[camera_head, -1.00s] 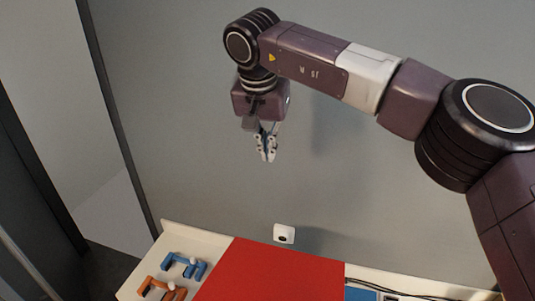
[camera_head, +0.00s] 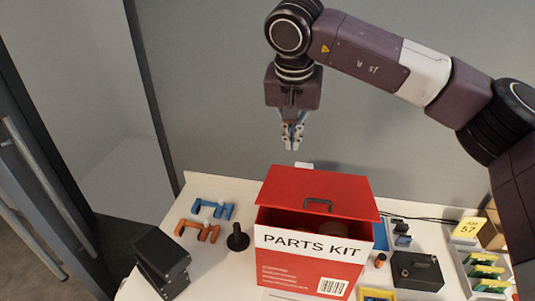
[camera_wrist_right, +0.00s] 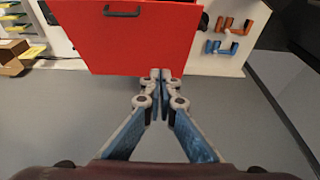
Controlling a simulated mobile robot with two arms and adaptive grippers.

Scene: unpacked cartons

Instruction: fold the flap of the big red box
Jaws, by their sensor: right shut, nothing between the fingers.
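The big red box (camera_head: 312,273) stands on the table, with a white "PARTS KIT" band on its front. Its red flap (camera_head: 315,186), with a dark handle, is raised at the back and tilted, leaving a dark opening in front. The flap (camera_wrist_right: 140,45) also fills the upper middle of the right wrist view. My right gripper (camera_head: 292,146) is shut and empty, pointing down above and behind the flap's far edge. In the right wrist view its fingertips (camera_wrist_right: 160,76) overlap the flap's edge; I cannot tell whether they touch. My left gripper is out of view.
Blue (camera_head: 213,210) and orange (camera_head: 198,231) clamps and a black peg-like part (camera_head: 237,238) lie left of the box. A black device (camera_head: 162,262) is at the front left. A dark case (camera_head: 416,271) and a tray (camera_head: 484,270) stand right. A wall is behind.

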